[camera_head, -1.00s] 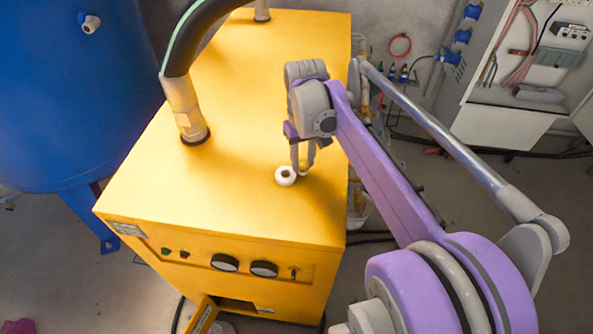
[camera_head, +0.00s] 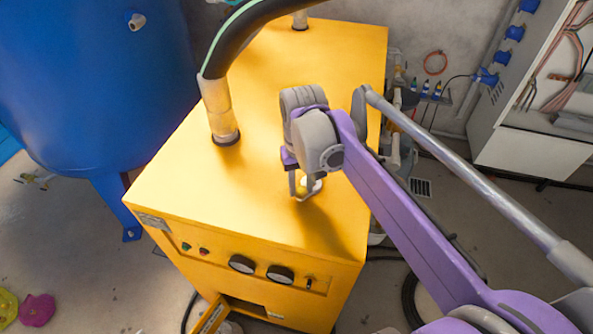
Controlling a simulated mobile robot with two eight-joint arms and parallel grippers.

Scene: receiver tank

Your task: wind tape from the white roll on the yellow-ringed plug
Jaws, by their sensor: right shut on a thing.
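The small white roll (camera_head: 313,184) is at the fingers of my right gripper (camera_head: 303,194), over the top of the yellow cabinet. The right gripper points down and is shut on the roll, which a finger partly hides. I cannot tell whether the roll still touches the cabinet top. A pale plug-like fitting (camera_head: 135,21) sticks out of the blue tank at upper left. No yellow ring can be made out on it. My left gripper is not in view.
The yellow cabinet (camera_head: 190,190) fills the middle, with a thick black hose (camera_head: 240,40) rising from its top. The blue tank (camera_head: 90,90) stands left of it. Yellow and magenta objects (camera_head: 37,308) lie on the floor at lower left. An open electrical cabinet (camera_head: 530,150) stands at right.

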